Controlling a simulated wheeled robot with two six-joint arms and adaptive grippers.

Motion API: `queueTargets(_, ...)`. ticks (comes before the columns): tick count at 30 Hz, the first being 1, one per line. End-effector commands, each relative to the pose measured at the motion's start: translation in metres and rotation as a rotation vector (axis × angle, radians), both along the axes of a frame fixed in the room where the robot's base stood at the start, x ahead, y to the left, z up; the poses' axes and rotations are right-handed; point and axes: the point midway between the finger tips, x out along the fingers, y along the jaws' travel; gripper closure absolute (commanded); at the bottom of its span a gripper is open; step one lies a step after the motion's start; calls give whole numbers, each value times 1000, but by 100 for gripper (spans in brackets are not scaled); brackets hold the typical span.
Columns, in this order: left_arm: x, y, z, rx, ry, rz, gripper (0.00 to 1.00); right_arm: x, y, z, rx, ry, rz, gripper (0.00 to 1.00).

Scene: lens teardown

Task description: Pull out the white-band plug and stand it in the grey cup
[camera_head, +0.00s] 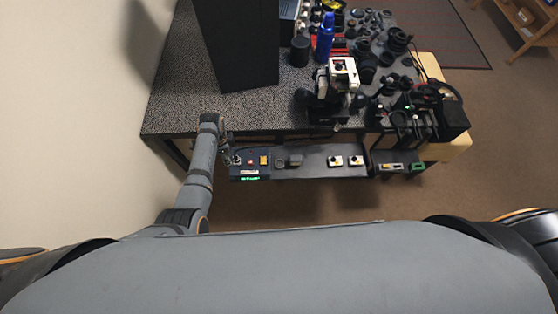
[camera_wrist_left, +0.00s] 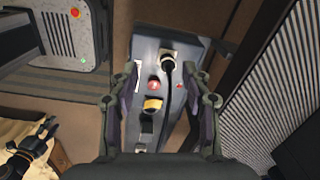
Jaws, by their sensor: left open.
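In the left wrist view, a black plug (camera_wrist_left: 168,63) with a pale ring sits in a white socket plate at the far end of a dark panel (camera_wrist_left: 143,50). A black cable runs from it toward my wrist. My left gripper (camera_wrist_left: 165,76) is open above the panel, its fingers apart on either side of the plug and cable, with nothing held. In the head view, my left gripper (camera_head: 227,152) is over the left end of the shelf, by the panel (camera_head: 250,172). I cannot clearly pick out the grey cup. My right gripper is not in view.
The panel carries a red button (camera_wrist_left: 153,85) and a yellow part (camera_wrist_left: 152,105). On the shelf (camera_head: 315,170), dark grey pieces (camera_head: 294,160) and two white-based fittings (camera_head: 335,161) stand to the right. The speckled table (camera_head: 185,85) behind holds a tall black box (camera_head: 235,45) and crowded lens parts.

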Motion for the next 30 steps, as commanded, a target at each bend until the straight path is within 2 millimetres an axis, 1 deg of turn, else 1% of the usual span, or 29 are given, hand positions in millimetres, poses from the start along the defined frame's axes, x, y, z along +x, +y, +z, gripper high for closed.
queueTargets(1, 9, -6, 17, -1, 5, -58, 52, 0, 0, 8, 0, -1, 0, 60)
queueTargets(2, 15, -11, 20, -3, 13, -108, 52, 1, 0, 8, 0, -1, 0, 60)
queueTargets(4, 18, -18, 13, -3, 31, -187, 52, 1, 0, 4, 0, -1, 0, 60)
queueTargets(6, 20, -22, 12, -5, 37, -224, 52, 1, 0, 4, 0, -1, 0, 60)
queueTargets(17, 20, -22, 10, -5, 36, -234, 52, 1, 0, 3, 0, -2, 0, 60)
queueTargets(20, 20, -22, 5, -5, 36, -233, 52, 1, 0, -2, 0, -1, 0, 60)
queueTargets(23, 20, -22, -3, -4, 37, -233, 52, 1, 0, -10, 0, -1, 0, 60)
queueTargets(30, 20, -22, -34, -5, 36, -232, 52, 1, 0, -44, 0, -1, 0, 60)
